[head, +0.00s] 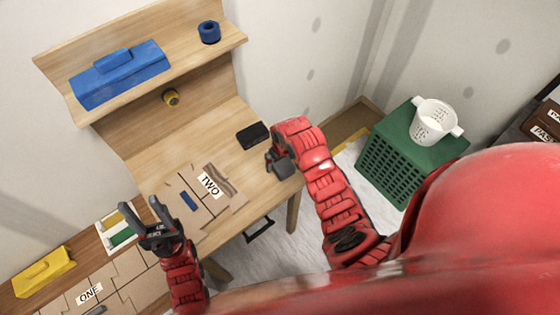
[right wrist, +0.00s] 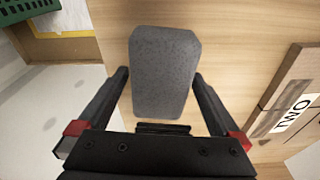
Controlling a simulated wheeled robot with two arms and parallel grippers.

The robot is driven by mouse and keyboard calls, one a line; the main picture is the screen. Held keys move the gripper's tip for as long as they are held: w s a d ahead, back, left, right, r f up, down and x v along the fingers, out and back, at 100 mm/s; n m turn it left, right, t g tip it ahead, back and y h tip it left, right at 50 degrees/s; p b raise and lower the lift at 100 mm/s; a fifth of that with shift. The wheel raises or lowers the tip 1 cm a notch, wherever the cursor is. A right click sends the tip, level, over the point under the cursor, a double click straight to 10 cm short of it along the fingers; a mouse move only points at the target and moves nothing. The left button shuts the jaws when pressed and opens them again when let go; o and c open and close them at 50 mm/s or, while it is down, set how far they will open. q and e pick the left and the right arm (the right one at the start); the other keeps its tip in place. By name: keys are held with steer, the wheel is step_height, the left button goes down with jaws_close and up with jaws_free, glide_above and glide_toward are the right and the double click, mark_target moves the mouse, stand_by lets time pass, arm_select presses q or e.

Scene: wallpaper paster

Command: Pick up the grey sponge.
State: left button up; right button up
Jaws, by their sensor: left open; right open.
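The grey sponge (right wrist: 165,62) is a speckled block with clipped corners, lying on the wooden tabletop near its edge. In the right wrist view my right gripper (right wrist: 165,85) is open, with one finger on each side of the sponge and a gap at both sides. In the head view the sponge (head: 285,170) shows as a small grey block just below my right gripper (head: 276,158), partly covered by it. My left gripper (head: 152,222) is open and empty above the lower left of the table, away from the sponge.
A black block (head: 252,135) lies behind my right gripper. Cardboard sheets marked TWO (head: 222,185) lie left of it. A blue toolbox (head: 120,75) and blue tape roll (head: 209,32) stand on the shelf. A green crate (head: 400,165) with a white bucket (head: 433,120) stands right.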

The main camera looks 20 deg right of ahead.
mark_target(282, 170)
steer(key=shift+f, duration=0.1)
steer(key=c, duration=1.2)
steer(key=shift+o, duration=0.2)
steer(key=shift+r+b, duration=0.5)
step_height(282, 170, up, 2)
steer(key=shift+s+r+b, duration=0.1)
steer(key=shift+r+b, duration=0.05)
steer(key=shift+b, duration=0.75)
steer(key=s, duration=0.3)
steer(key=shift+s+a+r, duration=0.15)
steer(key=shift+s+a, duration=0.15)
steer(key=shift+s, duration=0.1)
steer(key=s+a+r+p, duration=0.1)
steer(key=s+a+p, duration=0.1)
steer(key=s, duration=0.9)
steer(key=shift+s+r, duration=0.25)
steer(key=shift+s, duration=0.15)
